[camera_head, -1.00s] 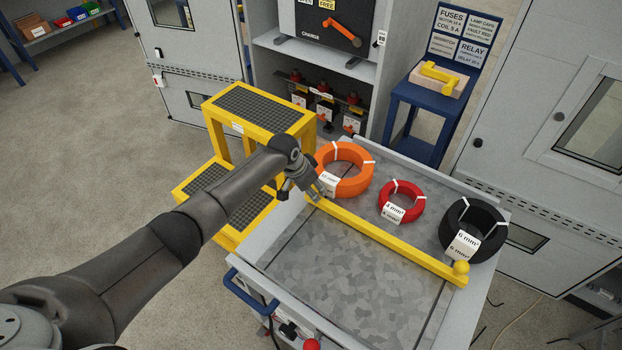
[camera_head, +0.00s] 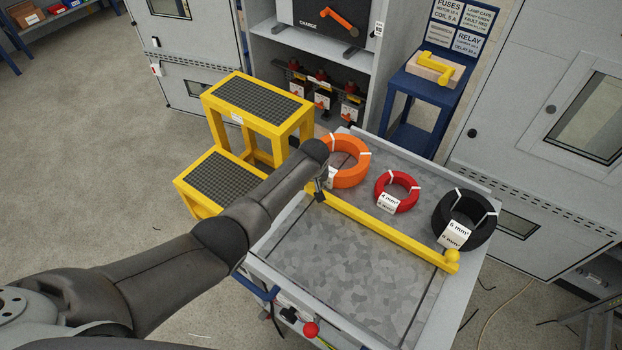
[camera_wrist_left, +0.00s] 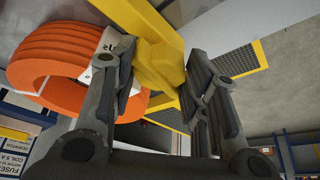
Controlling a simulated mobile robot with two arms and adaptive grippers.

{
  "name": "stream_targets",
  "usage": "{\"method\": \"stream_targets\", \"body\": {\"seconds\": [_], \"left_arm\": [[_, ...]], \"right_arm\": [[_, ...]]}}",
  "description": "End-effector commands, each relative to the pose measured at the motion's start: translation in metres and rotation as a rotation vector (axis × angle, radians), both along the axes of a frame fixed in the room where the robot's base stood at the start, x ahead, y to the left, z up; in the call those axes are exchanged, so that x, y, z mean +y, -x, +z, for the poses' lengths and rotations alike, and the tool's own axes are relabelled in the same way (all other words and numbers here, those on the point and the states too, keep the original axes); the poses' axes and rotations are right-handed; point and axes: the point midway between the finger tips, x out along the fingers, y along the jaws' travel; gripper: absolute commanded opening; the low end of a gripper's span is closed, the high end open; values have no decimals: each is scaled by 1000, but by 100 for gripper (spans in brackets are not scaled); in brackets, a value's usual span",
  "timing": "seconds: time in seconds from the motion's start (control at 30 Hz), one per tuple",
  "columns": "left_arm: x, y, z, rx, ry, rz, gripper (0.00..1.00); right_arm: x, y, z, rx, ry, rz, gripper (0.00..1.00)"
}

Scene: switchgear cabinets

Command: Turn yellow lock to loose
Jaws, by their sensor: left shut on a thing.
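My left gripper (camera_head: 319,191) is at the bar's left end, mostly hidden behind my own wrist in the head view. In the left wrist view its two fingers (camera_wrist_left: 158,62) are on either side of a thick yellow end piece (camera_wrist_left: 160,58), and it is shut on it. No separate part marked as a lock shows. My right gripper is not in view.
Orange (camera_head: 347,160), red (camera_head: 397,192) and black (camera_head: 464,220) cable coils lie on the cart beyond the bar. A yellow step stool (camera_head: 222,118) stands to the left. A yellow handle on a block (camera_head: 436,68) sits on a blue stand. The cart top (camera_head: 345,275) before the bar is clear.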

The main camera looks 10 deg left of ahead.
Motion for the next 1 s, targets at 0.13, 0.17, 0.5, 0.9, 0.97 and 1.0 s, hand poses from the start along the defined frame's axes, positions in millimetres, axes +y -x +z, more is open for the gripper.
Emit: {"method": "stream_targets", "body": {"seconds": [0.13,0.17,0.5,0.9,0.97,1.0], "left_arm": [[-2,1,-2,3,2,73,18],[-1,0,-2,3,2,86,18],[-2,0,-1,2,3,152,18],[-1,1,-1,3,3,154,45],[-1,0,-1,2,3,153,53],[-1,0,-1,2,3,153,58]], "right_arm": [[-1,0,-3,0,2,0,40],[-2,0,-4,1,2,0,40],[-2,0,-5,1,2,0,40],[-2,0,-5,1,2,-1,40],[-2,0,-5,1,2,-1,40],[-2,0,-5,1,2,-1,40]]}}
